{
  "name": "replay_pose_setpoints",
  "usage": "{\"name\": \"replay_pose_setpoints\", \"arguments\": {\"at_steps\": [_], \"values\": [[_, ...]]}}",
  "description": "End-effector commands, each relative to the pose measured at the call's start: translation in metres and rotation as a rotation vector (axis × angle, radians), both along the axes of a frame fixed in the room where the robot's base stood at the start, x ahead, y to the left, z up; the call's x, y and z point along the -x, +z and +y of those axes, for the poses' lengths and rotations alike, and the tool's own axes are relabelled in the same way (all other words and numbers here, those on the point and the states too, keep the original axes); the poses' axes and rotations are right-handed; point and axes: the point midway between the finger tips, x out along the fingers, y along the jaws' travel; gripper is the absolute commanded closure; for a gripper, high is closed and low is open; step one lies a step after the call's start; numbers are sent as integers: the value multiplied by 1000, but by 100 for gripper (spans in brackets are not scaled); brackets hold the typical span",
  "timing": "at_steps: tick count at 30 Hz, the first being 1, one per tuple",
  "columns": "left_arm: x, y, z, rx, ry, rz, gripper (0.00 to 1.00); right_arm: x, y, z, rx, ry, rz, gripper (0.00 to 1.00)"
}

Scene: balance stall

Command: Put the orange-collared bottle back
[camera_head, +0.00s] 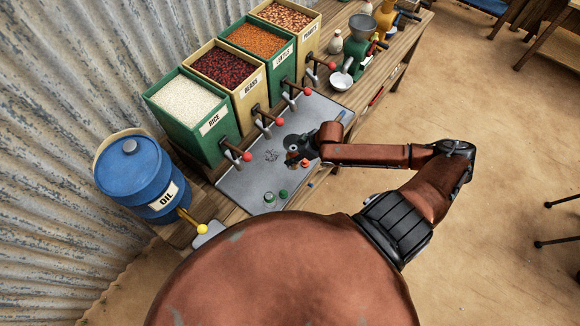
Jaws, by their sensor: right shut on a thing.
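My right gripper (294,158) is over the grey metal tray (240,180) on the wooden bench. It is shut on the orange-collared bottle (305,164), of which only a small orange part shows beside the dark fingers. The rest of the bottle is hidden by the gripper, and I cannot tell whether it touches the tray. A small bottle with a green collar (269,198) stands near the tray's front edge, with a small green piece (283,194) beside it. My left gripper is not in view.
Bins of rice (190,115), beans (232,75), lentils (262,45) and peanuts (290,20) line the tray's back, their red-knobbed levers jutting over it. A blue oil drum (135,175) stands at left. A green grinder (357,45) and white bowl (341,81) stand farther along.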

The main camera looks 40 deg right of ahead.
Motion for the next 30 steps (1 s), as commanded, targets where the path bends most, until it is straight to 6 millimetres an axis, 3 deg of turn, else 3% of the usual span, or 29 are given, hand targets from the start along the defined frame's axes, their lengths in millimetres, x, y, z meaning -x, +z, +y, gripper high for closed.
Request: {"name": "replay_pose_setpoints", "arguments": {"at_steps": [3, 9, 18, 22, 29, 30], "values": [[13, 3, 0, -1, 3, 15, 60, 1, -23, 0, -2, -3, 2, 96], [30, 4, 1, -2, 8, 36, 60, 1, -47, 0, -1, -2, -1, 96], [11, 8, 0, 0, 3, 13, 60, 1, -82, 0, -1, -2, -1, 96], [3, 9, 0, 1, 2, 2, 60, 1, -85, -1, 2, -1, -1, 96], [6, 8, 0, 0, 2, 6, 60, 1, -87, 0, 1, 0, 0, 96], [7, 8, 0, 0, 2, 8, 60, 2, -88, 0, 1, -1, 1, 57]]}}
